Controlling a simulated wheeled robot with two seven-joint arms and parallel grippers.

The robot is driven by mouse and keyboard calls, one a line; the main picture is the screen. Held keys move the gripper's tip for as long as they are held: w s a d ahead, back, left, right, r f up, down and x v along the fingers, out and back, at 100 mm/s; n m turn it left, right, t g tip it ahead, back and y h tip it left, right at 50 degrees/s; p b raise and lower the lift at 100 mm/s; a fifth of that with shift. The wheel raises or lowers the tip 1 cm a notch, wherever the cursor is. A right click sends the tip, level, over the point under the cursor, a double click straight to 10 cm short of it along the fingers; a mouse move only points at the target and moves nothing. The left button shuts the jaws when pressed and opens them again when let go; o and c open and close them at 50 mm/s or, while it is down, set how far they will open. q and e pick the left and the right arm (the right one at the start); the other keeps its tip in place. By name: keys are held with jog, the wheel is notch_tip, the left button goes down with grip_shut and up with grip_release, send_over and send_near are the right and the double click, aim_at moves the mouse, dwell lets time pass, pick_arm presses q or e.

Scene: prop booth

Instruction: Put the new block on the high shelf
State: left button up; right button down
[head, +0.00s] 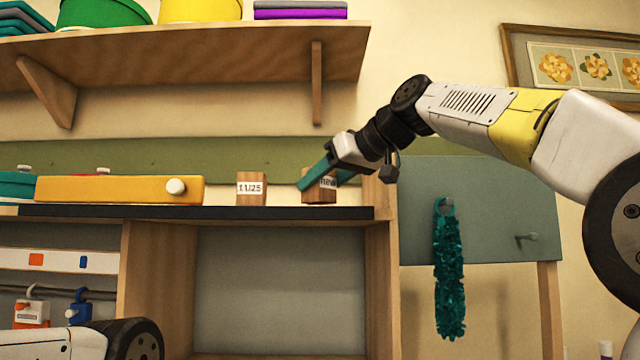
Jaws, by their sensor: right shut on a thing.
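The new block (320,194), a small wooden block with a white label reading "new", is at the right end of the dark-topped ledge (215,212). My right gripper (323,180) has its teal fingers on either side of this block and is shut on it. The fingers hide part of the label. The block's bottom appears at the ledge top; whether it touches I cannot tell. The high shelf (200,62) is a wooden board on brackets at the upper left. Only a link of my left arm shows at the lower left; its gripper is out of view.
A wooden block labelled 11/25 (251,188) stands left of the new block. A yellow box (118,190) lies further left. Green (103,13) and yellow (200,10) tubs and stacked purple items (300,10) occupy the high shelf. A teal garland (448,270) hangs at right.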

jog(key=shift+f, duration=0.3)
jog(key=shift+f, duration=0.1)
jog(key=c, duration=0.7)
grip_release()
jog(key=shift+r, duration=0.3)
jog(key=v, duration=1.2)
jog(key=shift+r, duration=0.1)
